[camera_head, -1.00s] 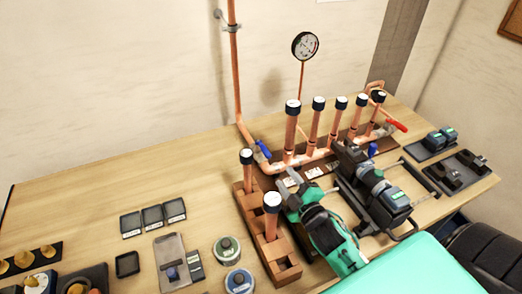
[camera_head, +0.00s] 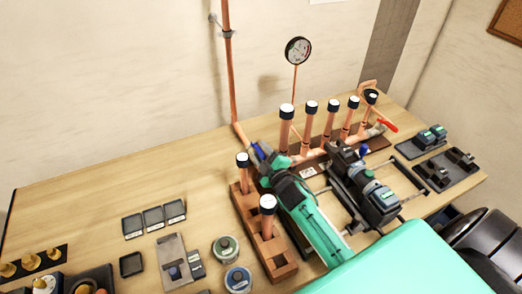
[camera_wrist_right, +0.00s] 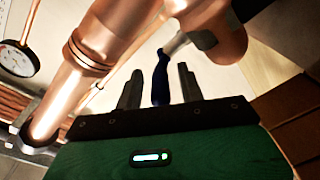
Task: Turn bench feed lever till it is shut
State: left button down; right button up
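The blue lever (camera_head: 256,151) sits on the copper pipe at the left end of the manifold and is partly hidden by my right gripper in the head view. My right gripper (camera_head: 262,158) reaches the lever from the front. In the right wrist view the blue lever handle (camera_wrist_right: 160,80) stands between the two dark fingers of the right gripper (camera_wrist_right: 160,88). Small gaps show on both sides, so the gripper is open around it and not clamped. A red lever (camera_head: 388,124) is at the manifold's right end. My left gripper is not in view.
Capped upright copper pipes (camera_head: 308,128) stand right of the gripper. A wooden block (camera_head: 284,270) with two capped pipes is close on the left of my right arm. A black-and-teal tool (camera_head: 380,200) lies to the right. A gauge (camera_head: 298,50) is behind. The bench's back left is clear.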

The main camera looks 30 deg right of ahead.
jog(key=shift+w, duration=0.2)
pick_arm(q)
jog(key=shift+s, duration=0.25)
pick_arm(e)
grip_shut()
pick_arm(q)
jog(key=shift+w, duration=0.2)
pick_arm(e)
jog(key=shift+f, duration=0.1)
jog(key=shift+a+m+h+b, duration=0.25)
jog(key=shift+m+h+b, duration=0.15)
jog(key=shift+h+b, duration=0.15)
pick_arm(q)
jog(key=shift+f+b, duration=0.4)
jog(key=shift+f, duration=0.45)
pick_arm(e)
jog(key=shift+a+m+h, duration=0.15)
jog(key=shift+m+h, duration=0.25)
jog(key=shift+h, duration=0.15)
